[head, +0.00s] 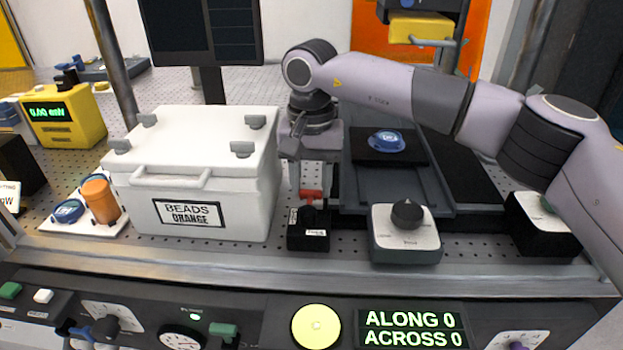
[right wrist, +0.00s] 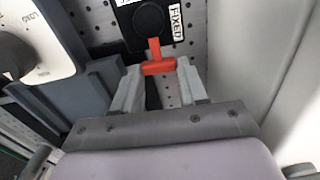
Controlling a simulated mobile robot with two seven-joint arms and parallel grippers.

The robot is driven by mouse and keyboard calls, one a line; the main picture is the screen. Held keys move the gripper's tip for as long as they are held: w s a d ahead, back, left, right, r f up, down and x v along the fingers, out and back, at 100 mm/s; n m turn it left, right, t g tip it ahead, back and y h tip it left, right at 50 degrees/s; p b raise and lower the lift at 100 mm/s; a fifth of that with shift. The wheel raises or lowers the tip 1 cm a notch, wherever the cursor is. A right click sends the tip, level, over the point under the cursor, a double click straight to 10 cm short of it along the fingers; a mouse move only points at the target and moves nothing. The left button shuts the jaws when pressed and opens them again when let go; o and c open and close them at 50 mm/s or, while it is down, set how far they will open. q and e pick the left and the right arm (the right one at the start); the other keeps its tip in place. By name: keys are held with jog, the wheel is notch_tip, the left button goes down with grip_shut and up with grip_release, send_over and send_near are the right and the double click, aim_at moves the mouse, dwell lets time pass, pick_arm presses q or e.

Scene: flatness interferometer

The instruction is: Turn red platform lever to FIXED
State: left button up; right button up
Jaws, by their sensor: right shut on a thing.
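The red platform lever (head: 312,194) sticks out from a round black knob on a small black block (head: 308,243). In the right wrist view the red lever (right wrist: 156,66) points from the knob toward my gripper. The FIXED label (right wrist: 177,24) lies to the right of the knob there, and the lever does not point at it. My right gripper (right wrist: 158,76) has its two fingers on either side of the lever's red crossbar, shut on it. In the head view my right gripper (head: 302,178) reaches down from behind the block. My left gripper is not in view.
A white bead box (head: 205,172) stands close on the left of the block. A grey box with a black knob (head: 406,238) stands to the right. A dark platform (head: 385,182) with a blue round part (head: 386,141) lies behind. A control panel (head: 255,300) runs along the front.

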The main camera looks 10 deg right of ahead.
jog(key=o, duration=1.1)
jog(key=shift+c, duration=0.2)
jog(key=shift+r+b, duration=0.35)
jog(key=shift+r, duration=3.3)
